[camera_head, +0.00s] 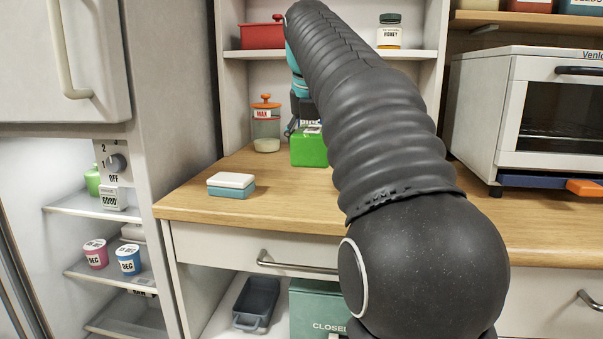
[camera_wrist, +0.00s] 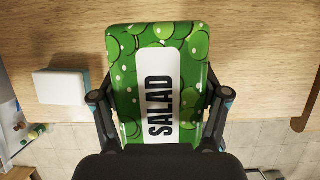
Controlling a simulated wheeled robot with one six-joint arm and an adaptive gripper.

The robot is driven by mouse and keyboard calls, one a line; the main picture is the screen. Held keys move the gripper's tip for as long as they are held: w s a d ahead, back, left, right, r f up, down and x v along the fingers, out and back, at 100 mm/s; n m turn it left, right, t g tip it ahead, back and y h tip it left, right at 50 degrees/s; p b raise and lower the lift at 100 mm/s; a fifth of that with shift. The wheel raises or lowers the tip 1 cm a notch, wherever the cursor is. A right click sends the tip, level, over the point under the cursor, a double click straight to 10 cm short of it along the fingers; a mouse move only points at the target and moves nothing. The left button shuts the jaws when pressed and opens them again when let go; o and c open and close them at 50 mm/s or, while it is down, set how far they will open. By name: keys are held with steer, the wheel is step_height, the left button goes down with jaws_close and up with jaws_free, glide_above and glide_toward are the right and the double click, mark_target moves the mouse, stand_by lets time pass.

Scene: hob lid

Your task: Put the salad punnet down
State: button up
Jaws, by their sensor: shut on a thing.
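The salad punnet (camera_wrist: 193,45) is a green box with a leafy lid and a white label reading SALAD. In the wrist view my gripper (camera_wrist: 160,103) is shut on it, one finger on each side. In the head view the punnet (camera_head: 308,150) shows as a bright green block low over the wooden worktop, partly hidden by my arm. I cannot tell whether its base touches the worktop. My gripper (camera_head: 297,124) is mostly hidden behind my arm there.
A white-lidded blue box (camera_head: 231,185) sits on the worktop (camera_head: 275,205) to the left. An orange-topped jar (camera_head: 266,125) stands left of the punnet. A toaster oven (camera_head: 530,120) stands at the right. The worktop between the box and punnet is clear.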

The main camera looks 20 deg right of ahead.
glide_above(302, 183)
steer(key=s, duration=0.1)
steer(key=f, duration=0.3)
steer(key=shift+a+f, duration=0.15)
steer(key=shift+a, duration=0.15)
steer(key=shift+f+b, duration=0.7)
steer(key=shift+f, duration=1.25)
steer(key=shift+f, duration=0.2)
steer(key=o, duration=1.6)
